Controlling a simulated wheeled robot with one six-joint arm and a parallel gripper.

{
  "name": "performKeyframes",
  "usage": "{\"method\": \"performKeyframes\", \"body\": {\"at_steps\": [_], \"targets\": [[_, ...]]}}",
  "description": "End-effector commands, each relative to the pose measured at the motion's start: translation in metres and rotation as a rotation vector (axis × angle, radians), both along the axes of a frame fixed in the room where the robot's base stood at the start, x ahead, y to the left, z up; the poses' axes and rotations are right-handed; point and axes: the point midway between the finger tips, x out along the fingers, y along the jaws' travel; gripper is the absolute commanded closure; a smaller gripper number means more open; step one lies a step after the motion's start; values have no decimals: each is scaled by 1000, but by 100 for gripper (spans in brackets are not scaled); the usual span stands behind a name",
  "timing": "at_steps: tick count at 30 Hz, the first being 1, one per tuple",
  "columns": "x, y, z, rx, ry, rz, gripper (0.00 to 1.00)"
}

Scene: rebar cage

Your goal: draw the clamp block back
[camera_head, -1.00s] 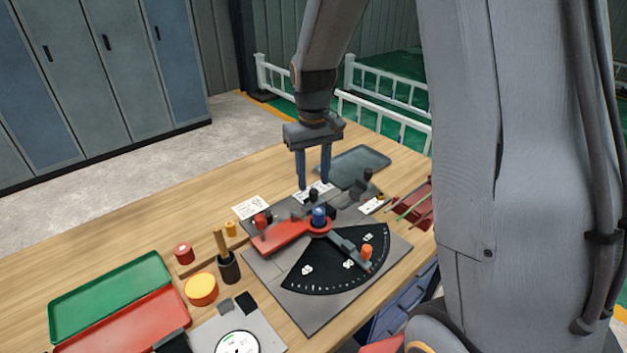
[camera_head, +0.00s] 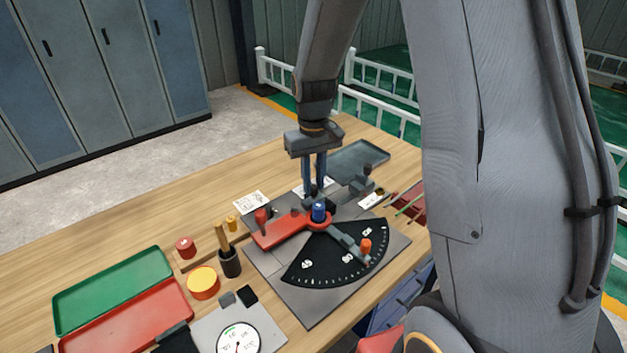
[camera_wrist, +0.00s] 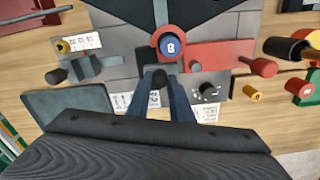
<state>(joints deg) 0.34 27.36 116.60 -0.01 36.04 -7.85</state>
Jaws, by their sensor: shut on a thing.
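What looks like the clamp block, a small dark piece with a black knob (camera_wrist: 159,78), stands at the rear of the bending plate (camera_head: 310,300), just behind the blue-topped hub (camera_head: 319,211). My gripper (camera_head: 314,192) points down at it from above. In the wrist view my gripper (camera_wrist: 161,84) has its two blue-grey fingers closed on either side of the knob. The hub shows just beyond the fingertips in the wrist view (camera_wrist: 170,47). In the head view the fingers hide most of the block, so its contact with the hub or bar cannot be told.
A red arm (camera_head: 280,231) reaches left from the hub. A grey lever with an orange knob (camera_head: 365,246) lies over the black dial (camera_head: 335,255). A dark tray (camera_head: 358,160) lies behind. Green and red trays (camera_head: 112,290) and a pen cup (camera_head: 229,262) stand left.

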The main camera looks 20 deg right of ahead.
Motion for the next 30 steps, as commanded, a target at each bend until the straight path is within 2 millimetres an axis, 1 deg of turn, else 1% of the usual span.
{"method": "performKeyframes", "body": {"at_steps": [5,11,12,15,24,26,30], "targets": [[12,5,1,0,-1,0,100],[13,6,1,1,-5,1,100],[14,6,1,1,-6,1,75],[13,6,1,1,-4,0,62],[12,5,2,0,-2,0,62],[13,5,5,1,-4,0,62],[14,5,21,0,-7,0,62]]}}
